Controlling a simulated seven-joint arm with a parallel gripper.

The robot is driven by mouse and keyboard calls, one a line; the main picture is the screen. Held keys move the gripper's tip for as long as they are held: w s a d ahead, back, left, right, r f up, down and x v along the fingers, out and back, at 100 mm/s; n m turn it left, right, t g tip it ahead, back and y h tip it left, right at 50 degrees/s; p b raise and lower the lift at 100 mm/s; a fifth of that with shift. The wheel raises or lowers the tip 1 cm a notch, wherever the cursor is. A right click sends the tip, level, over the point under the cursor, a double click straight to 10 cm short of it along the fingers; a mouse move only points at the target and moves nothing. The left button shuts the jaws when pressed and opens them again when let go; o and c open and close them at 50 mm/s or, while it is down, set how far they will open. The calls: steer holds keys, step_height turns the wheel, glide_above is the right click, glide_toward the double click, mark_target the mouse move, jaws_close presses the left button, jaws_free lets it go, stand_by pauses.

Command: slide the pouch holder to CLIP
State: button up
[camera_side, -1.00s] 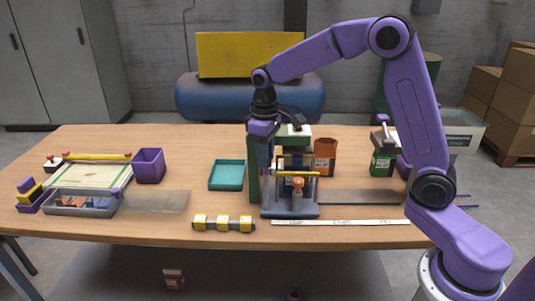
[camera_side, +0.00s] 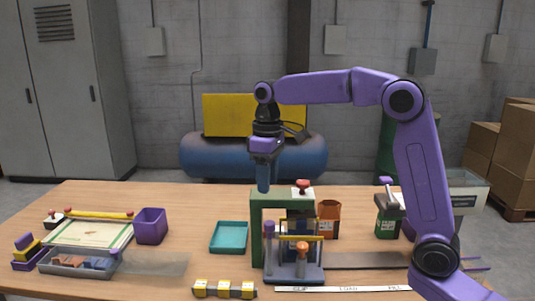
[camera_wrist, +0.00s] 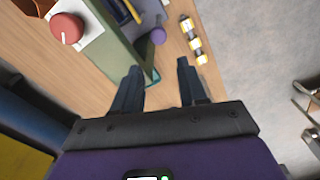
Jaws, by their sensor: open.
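The pouch holder (camera_side: 294,273) is a grey carriage with upright posts, a yellow bar and an orange-brown knob (camera_side: 302,247). It stands at the left end of the dark rail, in front of the green frame (camera_side: 257,232) and behind the CLIP mark of the white label strip (camera_side: 345,289). My gripper (camera_side: 263,190) is open and empty, pointing down just above the top left of the green frame, apart from the holder. In the wrist view its two fingers (camera_wrist: 160,72) are spread with nothing between them. The holder is mostly cut off there.
A red knob (camera_side: 303,186) tops the green frame. A teal tray (camera_side: 229,238) lies left of it and an orange cup (camera_side: 329,220) behind right. A yellow-and-grey block row (camera_side: 224,289) lies at the front. The dark rail (camera_side: 365,260) to the right is clear.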

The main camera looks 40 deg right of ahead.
step_height(320, 180, up, 6)
stand_by(0.4)
steer(key=shift+r, duration=0.1)
steer(key=s+a+f+n, duration=0.2)
steer(key=s+f, duration=0.2)
steer(key=s, duration=0.4)
steer(key=s+a+f+n, duration=0.2)
steer(key=s+a+f, duration=0.15)
steer(key=s, duration=0.45)
steer(key=s+d+f+n, duration=0.1)
steer(key=s+d+f, duration=0.2)
steer(key=s+f, duration=0.2)
steer(key=s+d+f+n, duration=0.2)
steer(key=s+d+f, duration=0.1)
steer(key=s, duration=0.9)
steer(key=shift+d+f+n, duration=0.15)
steer(key=shift+f+n, duration=0.15)
steer(key=shift+f, duration=0.6)
